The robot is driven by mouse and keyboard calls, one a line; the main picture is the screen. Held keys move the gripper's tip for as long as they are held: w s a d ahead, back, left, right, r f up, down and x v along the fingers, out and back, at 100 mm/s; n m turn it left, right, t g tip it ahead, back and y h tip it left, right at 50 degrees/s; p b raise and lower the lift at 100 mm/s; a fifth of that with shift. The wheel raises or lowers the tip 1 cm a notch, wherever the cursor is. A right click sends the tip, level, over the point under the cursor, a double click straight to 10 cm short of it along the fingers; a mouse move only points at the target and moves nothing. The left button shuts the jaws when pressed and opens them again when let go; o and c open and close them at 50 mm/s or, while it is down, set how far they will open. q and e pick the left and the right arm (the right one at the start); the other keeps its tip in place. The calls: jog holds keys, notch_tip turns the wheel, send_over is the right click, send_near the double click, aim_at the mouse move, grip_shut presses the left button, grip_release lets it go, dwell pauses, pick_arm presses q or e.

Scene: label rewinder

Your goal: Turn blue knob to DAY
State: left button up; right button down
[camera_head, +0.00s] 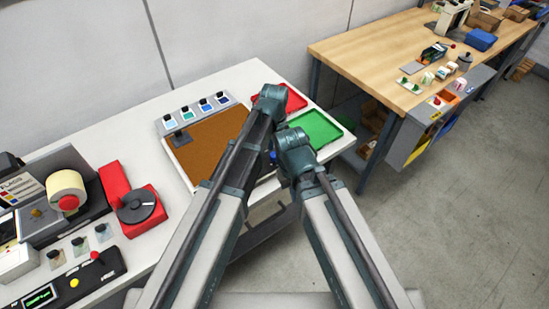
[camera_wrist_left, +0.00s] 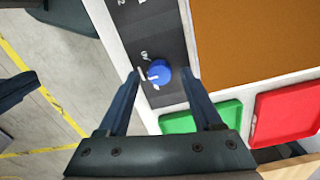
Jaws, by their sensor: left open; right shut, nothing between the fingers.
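The blue knob (camera_wrist_left: 160,71) sits on a dark panel (camera_wrist_left: 166,98) with small white lettering, too small to read surely. A white mark on the knob points toward the left of the left wrist view. In that view my left gripper (camera_wrist_left: 164,74) is open, with one fingertip on each side of the knob; I cannot tell if they touch it. In the head view a small blue part, likely the knob, shows at the board's front right, and my arms hide the left gripper's fingers.
A brown board (camera_head: 214,140) in a white frame lies on the white table. A green tray (camera_head: 315,129) and a red tray (camera_head: 290,97) lie to its right. A red unit with a dark dial (camera_head: 137,206) stands at left. Grey floor separates a wooden bench (camera_head: 370,50).

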pick_arm(q)
jog(key=shift+f, duration=0.35)
grip_shut()
jog(key=shift+n, duration=0.4)
jog(key=n, duration=0.4)
jog(key=shift+n, duration=0.4)
jog(key=n, duration=0.6)
jog(key=shift+n, duration=0.3)
